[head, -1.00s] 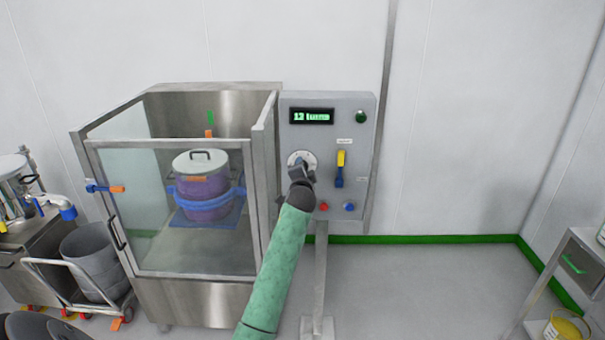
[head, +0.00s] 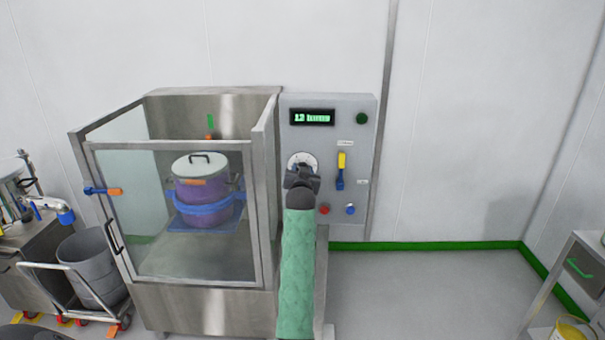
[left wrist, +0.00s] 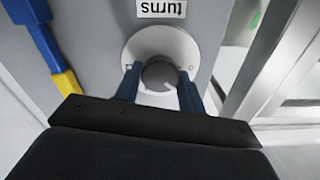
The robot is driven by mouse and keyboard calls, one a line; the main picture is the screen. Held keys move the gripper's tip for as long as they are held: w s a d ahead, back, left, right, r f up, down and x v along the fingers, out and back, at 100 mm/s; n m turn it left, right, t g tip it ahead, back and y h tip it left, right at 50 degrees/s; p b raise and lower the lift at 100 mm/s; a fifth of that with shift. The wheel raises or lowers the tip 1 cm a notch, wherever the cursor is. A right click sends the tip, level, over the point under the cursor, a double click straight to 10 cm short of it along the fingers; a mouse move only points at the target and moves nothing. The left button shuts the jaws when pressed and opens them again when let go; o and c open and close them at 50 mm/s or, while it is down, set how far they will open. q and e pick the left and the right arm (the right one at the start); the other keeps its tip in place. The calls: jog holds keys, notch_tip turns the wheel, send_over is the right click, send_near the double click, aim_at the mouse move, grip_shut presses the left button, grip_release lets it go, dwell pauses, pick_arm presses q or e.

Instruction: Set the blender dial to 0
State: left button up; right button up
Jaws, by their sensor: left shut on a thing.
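The blender dial (left wrist: 160,75) is a dark round knob on a pale disc (left wrist: 160,45) on the grey control panel (head: 337,106). In the head view the disc (head: 302,160) shows just above my gripper, which hides most of the knob. My left gripper (left wrist: 160,88) has its two blue fingers on either side of the knob and is shut on it; it also shows in the head view (head: 300,176). A label reading "turns" (left wrist: 161,8) appears upside down beside the disc. The panel display (head: 312,117) reads about 12 or 13, blurred. My right gripper is not in view.
A yellow and blue lever (head: 341,170), a red button (head: 324,210), a blue button (head: 350,209) and a green one (head: 361,118) sit near the dial. The glass-sided enclosure (head: 268,190) stands close at left, holding a purple vessel (head: 203,190).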

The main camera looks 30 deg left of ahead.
pick_arm(q)
jog(key=shift+f+n, duration=0.15)
jog(key=shift+n, duration=3.65)
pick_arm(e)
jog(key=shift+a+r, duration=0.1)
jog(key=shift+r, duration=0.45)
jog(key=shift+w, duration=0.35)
